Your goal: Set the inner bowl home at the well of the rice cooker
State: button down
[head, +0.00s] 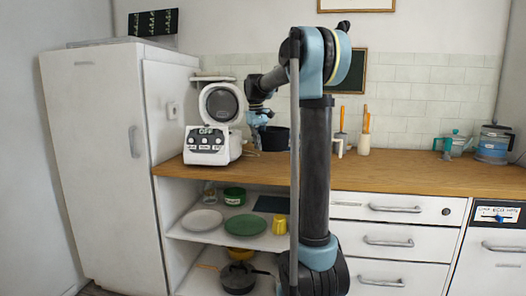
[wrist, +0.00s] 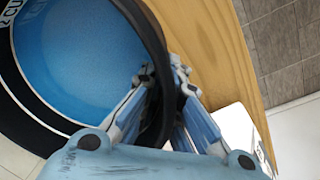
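The white rice cooker (head: 207,147) stands at the left end of the counter with its round lid (head: 221,104) tipped open. The dark inner bowl (head: 278,139) is to the right of the cooker, partly hidden behind my arm. In the wrist view the inner bowl (wrist: 75,60) fills the left side, with a blue inside and a thick dark rim. My gripper (wrist: 165,78) has one finger inside and one outside this rim, closed on it; it also shows in the head view (head: 259,122). I cannot tell whether the bowl's base touches the counter. The cooker's well is hidden from view.
The wooden counter (head: 400,172) has free room to the right. Utensils in holders (head: 364,138), a teal pot (head: 455,143) and a blue kettle (head: 493,144) stand along the back. A fridge (head: 95,150) stands left. Open shelves below hold plates (head: 202,220) and a pan (head: 238,278).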

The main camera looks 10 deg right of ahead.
aim_at(260, 167)
jog(key=shift+f, duration=3.75)
jog(key=c, duration=1.8)
grip_release()
jog(key=shift+s+f, duration=0.1)
notch_tip(260, 167, up, 12)
jog(key=a, duration=0.1)
jog(key=shift+s, duration=0.3)
jog(key=s+d+f+m, duration=0.1)
jog(key=s+d+f, duration=0.1)
jog(key=s+f, duration=0.6)
jog(key=s+d+f+m+t, duration=0.15)
jog(key=s+f, duration=0.25)
jog(key=s, duration=0.9)
jog(key=s+d+f+m, duration=0.1)
jog(key=s+d+f, duration=0.2)
jog(key=s+f, duration=0.5)
jog(key=s+f+m+y, duration=0.1)
jog(key=s+f, duration=0.8)
jog(key=s, duration=0.2)
jog(key=shift+s+d+f+m, duration=0.15)
jog(key=shift+s+d+m, duration=0.05)
jog(key=shift+d+m, duration=0.2)
